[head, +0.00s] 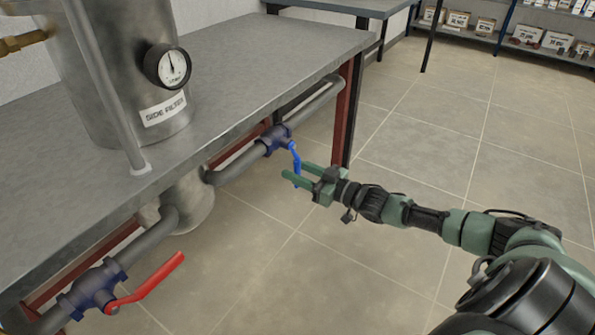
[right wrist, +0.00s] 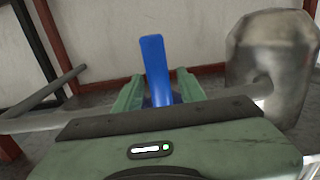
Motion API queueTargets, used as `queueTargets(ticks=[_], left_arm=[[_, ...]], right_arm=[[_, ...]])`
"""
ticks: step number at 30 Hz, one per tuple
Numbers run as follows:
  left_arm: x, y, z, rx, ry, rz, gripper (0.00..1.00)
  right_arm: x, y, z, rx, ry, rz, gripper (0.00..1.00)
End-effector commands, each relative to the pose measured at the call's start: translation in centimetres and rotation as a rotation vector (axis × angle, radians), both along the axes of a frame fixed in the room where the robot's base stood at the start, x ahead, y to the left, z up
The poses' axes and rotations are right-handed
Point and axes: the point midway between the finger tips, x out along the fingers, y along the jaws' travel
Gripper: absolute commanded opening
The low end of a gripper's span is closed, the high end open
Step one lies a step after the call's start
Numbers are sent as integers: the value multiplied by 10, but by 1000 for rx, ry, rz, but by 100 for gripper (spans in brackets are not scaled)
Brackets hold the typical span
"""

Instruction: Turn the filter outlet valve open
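A blue-handled valve (head: 273,139) sits on the grey pipe under the far part of the bench; its blue lever (head: 295,158) points across the pipe. My right gripper (head: 294,170) is at this lever, its two green fingers apart on either side of it. In the right wrist view the blue lever (right wrist: 154,62) stands between the fingers, with gaps visible beside it. A second valve (head: 92,288) with a red lever (head: 150,283) is on the near pipe. No label shows which valve is the outlet. My left gripper is out of view.
The steel side filter tank (head: 125,75) with a pressure gauge (head: 168,66) stands on the grey bench (head: 240,60). Its lower part (head: 190,203) hangs below, between the pipes. A red bench leg (head: 347,105) stands beyond the blue valve. The tiled floor (head: 430,130) at right is clear.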

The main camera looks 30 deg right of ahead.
Motion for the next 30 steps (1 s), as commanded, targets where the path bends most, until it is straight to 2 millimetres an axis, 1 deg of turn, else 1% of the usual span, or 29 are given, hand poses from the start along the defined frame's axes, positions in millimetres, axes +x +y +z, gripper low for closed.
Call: queueTargets(ticks=[1, 2, 3, 4, 30], left_arm=[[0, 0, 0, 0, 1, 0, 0], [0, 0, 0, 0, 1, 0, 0], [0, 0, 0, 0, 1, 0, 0], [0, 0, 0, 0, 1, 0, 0], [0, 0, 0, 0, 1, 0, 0]], right_arm=[[0, 0, 0, 0, 0, 0, 22], [0, 0, 0, 0, 0, 0, 14], [0, 0, 0, 0, 0, 0, 3], [0, 0, 0, 0, 0, 0, 0], [0, 0, 0, 0, -1, 1, 0]])
